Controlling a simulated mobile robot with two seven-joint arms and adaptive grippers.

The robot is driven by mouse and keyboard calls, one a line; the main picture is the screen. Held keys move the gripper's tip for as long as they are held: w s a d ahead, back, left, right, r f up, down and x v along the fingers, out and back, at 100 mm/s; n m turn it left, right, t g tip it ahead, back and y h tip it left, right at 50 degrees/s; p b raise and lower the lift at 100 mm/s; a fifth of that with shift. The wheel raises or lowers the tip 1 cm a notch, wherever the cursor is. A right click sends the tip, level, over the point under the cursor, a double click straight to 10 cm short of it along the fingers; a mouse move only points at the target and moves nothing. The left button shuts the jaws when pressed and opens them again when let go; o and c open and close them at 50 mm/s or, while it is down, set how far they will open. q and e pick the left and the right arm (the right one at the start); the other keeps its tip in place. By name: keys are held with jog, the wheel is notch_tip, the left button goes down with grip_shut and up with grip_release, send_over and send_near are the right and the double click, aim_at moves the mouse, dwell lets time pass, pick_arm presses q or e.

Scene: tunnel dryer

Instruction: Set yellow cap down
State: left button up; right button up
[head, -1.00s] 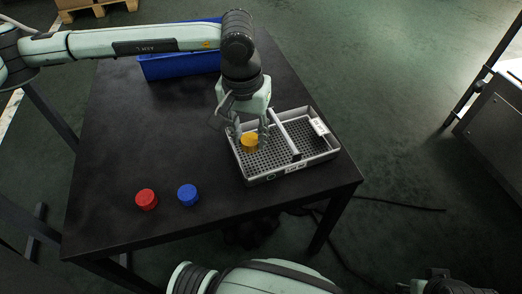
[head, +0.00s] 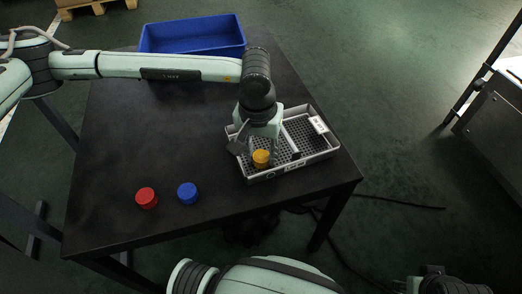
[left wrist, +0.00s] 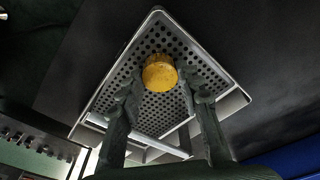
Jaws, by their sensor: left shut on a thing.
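The yellow cap (head: 261,158) is in the left compartment of the grey perforated tray (head: 334,149), close to its front wall. My left gripper (head: 259,152) reaches down into the tray and is shut on the cap. The left wrist view shows the cap (left wrist: 160,72) between the two fingertips, with the perforated floor of the tray (left wrist: 222,74) around it. I cannot tell whether the cap touches that floor.
A red cap (head: 146,198) and a blue cap (head: 188,193) stand on the black table (head: 130,130) at the front left. A blue bin (head: 193,37) stands at the back. A divider (head: 288,138) splits the tray. The table's left middle is clear.

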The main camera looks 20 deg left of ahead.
aim_at(260, 160)
pick_arm(q)
jog(key=o, duration=0.8)
jog(key=shift+r+p, duration=0.25)
jog(key=shift+p, duration=0.05)
notch_tip(260, 160, up, 12)
jog(key=s, duration=0.1)
jog(key=shift+s+f+b, duration=0.15)
jog(key=shift+s+b, duration=0.05)
jog(key=shift+b, duration=0.15)
pick_arm(e)
jog(key=shift+r, duration=0.65)
